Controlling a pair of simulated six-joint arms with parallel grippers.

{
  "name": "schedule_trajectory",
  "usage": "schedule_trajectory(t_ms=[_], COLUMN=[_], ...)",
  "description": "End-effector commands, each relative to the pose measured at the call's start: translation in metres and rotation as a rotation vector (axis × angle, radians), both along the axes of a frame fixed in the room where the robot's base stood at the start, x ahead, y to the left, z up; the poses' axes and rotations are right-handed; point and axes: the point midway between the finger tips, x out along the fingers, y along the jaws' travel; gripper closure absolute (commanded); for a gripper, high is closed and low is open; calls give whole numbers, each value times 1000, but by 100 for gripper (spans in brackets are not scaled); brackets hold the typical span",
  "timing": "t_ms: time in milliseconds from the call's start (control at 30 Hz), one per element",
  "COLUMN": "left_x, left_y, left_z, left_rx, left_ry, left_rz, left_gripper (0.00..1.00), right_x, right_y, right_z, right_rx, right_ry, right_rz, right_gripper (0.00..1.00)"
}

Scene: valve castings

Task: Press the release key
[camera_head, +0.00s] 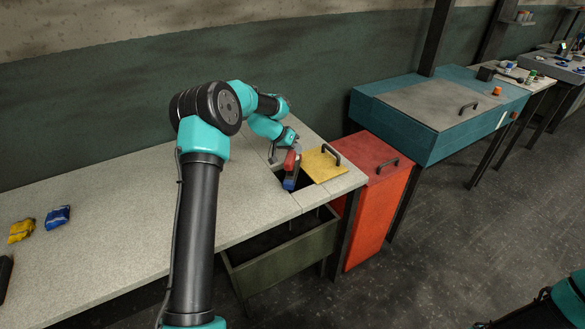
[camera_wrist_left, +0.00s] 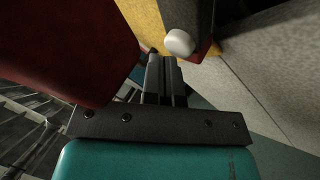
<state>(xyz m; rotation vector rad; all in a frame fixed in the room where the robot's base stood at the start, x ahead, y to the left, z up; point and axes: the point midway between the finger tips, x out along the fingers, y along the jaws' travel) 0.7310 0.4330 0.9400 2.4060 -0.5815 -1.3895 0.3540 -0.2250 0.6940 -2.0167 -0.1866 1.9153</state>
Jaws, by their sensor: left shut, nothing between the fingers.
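My left gripper (camera_head: 279,156) is over the far right part of the pale bench, close beside a red part (camera_head: 291,159) with a blue part (camera_head: 290,184) below it. In the left wrist view its fingers (camera_wrist_left: 165,78) are shut and empty. Their tips are close to a rounded white button (camera_wrist_left: 180,42) on a dark post, which may be the release key. I cannot tell whether they touch it. A dark red surface (camera_wrist_left: 65,45) fills the upper left of that view, very near the camera. My right gripper is not in view.
A yellow lid (camera_head: 324,166) with a dark handle lies beside the bench opening. An olive bin (camera_head: 283,262) stands below. A red cabinet (camera_head: 383,200) and a teal chest (camera_head: 440,110) stand to the right. Blue (camera_head: 58,216) and yellow (camera_head: 21,231) pieces lie at left.

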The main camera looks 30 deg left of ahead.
Motion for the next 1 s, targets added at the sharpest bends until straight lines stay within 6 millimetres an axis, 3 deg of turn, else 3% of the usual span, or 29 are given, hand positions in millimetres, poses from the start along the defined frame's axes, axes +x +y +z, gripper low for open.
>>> schedule_trajectory(t_ms=[167, 800, 1000], left_x=[-2, -3, -4], left_y=[-1, 2, 2], left_z=[-2, 52, 60], left_rx=[-1, 0, -1], left_ry=[8, -1, 0], left_rz=[-5, 0, 0], left_gripper=[100, 100, 100], right_x=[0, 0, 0], right_y=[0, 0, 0], right_z=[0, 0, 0], right_rx=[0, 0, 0], right_ry=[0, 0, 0], right_rz=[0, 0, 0], right_gripper=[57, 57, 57])
